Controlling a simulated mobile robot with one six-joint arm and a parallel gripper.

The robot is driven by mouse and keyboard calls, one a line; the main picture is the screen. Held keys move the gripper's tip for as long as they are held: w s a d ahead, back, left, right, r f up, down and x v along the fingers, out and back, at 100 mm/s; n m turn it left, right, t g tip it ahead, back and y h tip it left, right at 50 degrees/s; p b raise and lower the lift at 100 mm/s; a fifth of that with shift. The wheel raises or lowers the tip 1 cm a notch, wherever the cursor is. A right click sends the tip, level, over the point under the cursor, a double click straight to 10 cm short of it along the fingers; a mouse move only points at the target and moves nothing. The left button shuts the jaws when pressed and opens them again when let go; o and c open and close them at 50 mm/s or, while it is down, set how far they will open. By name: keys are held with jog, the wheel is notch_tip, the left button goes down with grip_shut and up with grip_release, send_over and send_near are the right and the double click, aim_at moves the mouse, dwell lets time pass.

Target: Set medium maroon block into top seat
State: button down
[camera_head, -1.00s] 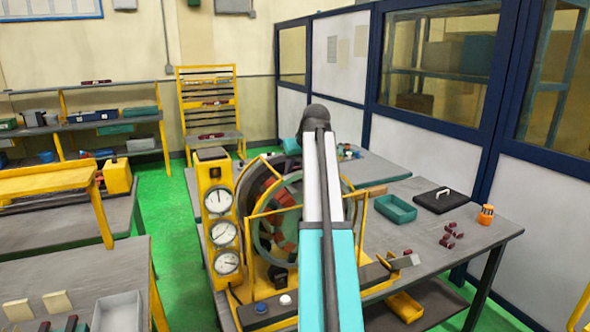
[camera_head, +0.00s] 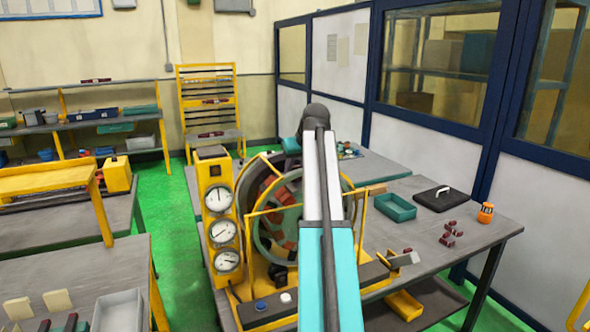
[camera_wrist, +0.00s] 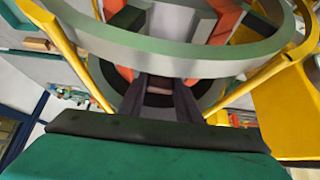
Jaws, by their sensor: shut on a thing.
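In the wrist view, the two dark fingers of my gripper (camera_wrist: 160,98) are shut on a small maroon block (camera_wrist: 160,86), with only a little of it showing between them. The grey-green stator ring (camera_wrist: 165,52) crosses close in front of the fingers, with orange-red segments (camera_wrist: 228,22) inside it. In the head view, the stator ring (camera_head: 262,240) stands upright in a yellow frame on the bench. My arm covers its right part and hides my gripper. I cannot make out the top seat or whether the block touches it.
Yellow bars (camera_wrist: 75,45) flank the ring closely in the wrist view. A gauge column (camera_head: 219,228) stands left of the stator. To the right, the bench holds a teal tray (camera_head: 395,207), a black case (camera_head: 438,198), loose maroon blocks (camera_head: 449,234) and an orange container (camera_head: 486,213).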

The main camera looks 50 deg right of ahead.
jog(key=c, duration=1.2)
grip_release()
jog(key=shift+f, duration=0.1)
jog(key=shift+s, duration=0.1)
jog(key=shift+b+v, duration=1.9)
jog(key=shift+v, duration=5.05)
